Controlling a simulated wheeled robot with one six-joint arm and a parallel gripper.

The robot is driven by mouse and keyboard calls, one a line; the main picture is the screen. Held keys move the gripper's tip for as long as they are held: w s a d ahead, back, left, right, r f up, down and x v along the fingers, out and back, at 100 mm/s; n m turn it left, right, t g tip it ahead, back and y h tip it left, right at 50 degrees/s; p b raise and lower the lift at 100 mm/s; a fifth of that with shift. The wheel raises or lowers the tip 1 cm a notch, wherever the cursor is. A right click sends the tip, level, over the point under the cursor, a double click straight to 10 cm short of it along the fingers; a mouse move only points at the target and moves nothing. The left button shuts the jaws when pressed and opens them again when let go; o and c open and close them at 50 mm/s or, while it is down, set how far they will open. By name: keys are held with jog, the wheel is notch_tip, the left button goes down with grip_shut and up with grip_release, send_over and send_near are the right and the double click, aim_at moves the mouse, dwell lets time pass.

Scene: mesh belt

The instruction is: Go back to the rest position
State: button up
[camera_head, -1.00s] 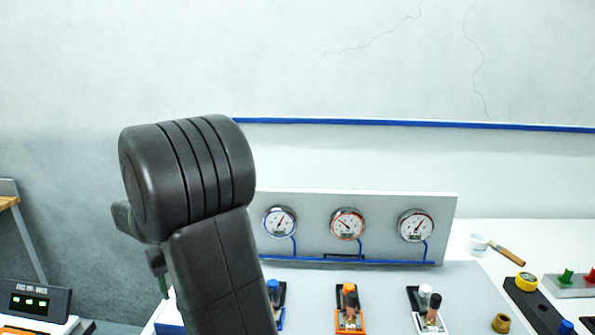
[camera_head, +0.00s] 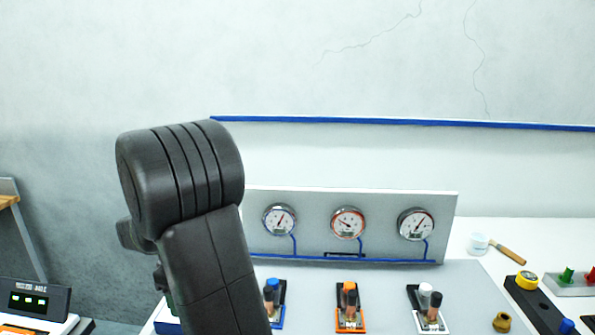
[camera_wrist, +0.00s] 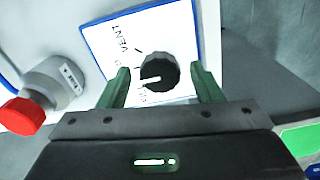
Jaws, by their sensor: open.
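My gripper (camera_wrist: 164,88) shows in the wrist view with its two green fingers apart. A black knob (camera_wrist: 158,72) with a white pointer mark shows between the fingers, on a white plate (camera_wrist: 105,42) with a blue edge and the word VENT. I cannot tell whether the fingers touch the knob. In the head view my dark arm (camera_head: 200,220) stands left of centre, and the gripper's fingers are not clearly seen there.
A panel with three gauges (camera_head: 348,222) stands behind three blocks, one of them orange (camera_head: 349,318). A cup (camera_head: 478,243) and a brush-like tool (camera_head: 508,253) lie at right. A red-capped grey fitting (camera_wrist: 50,90) is left of the knob in the wrist view. A scale-like device (camera_head: 35,300) stands at far left.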

jog(key=shift+n, duration=0.8)
notch_tip(320, 180, up, 14)
jog(key=shift+f, duration=0.1)
